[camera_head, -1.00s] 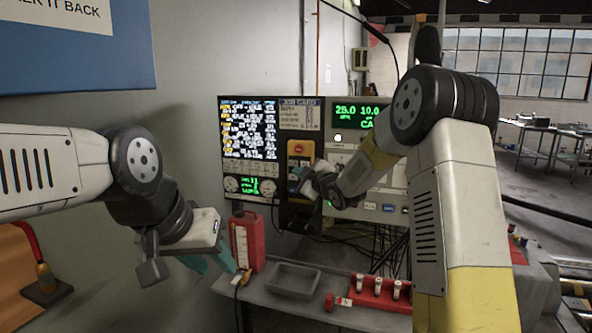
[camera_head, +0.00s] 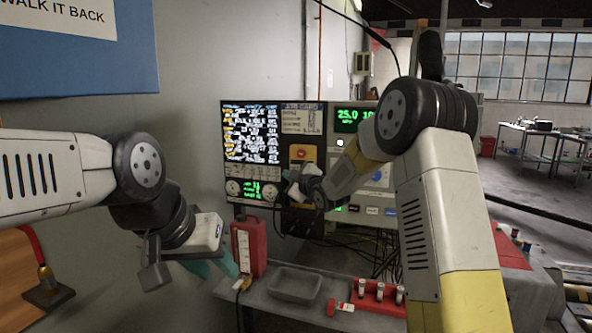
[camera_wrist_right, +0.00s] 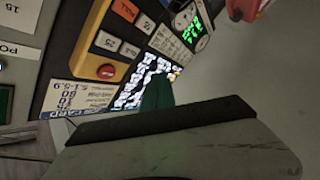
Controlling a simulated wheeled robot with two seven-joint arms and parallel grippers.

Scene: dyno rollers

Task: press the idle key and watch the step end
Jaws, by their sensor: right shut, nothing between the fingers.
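The control panel (camera_head: 235,174) stands on the wall side, with a lit text screen (camera_head: 250,130). A yellow block with a red button (camera_head: 301,153) sits beside the screen; it also shows in the right wrist view (camera_wrist_right: 106,72). My right gripper (camera_head: 292,180) is shut and empty, in front of the panel just below the yellow block. Its green tip shows in the right wrist view (camera_wrist_right: 157,93); contact with a key cannot be told. My left gripper (camera_head: 225,260) hangs near the red canister, its opening unclear.
A red canister (camera_head: 250,248), a grey tray (camera_head: 295,287) and a red rack with white vials (camera_head: 378,298) stand on the bench below the panel. Cables hang under the panel. A second console with a green readout (camera_head: 347,119) is partly hidden by my right arm.

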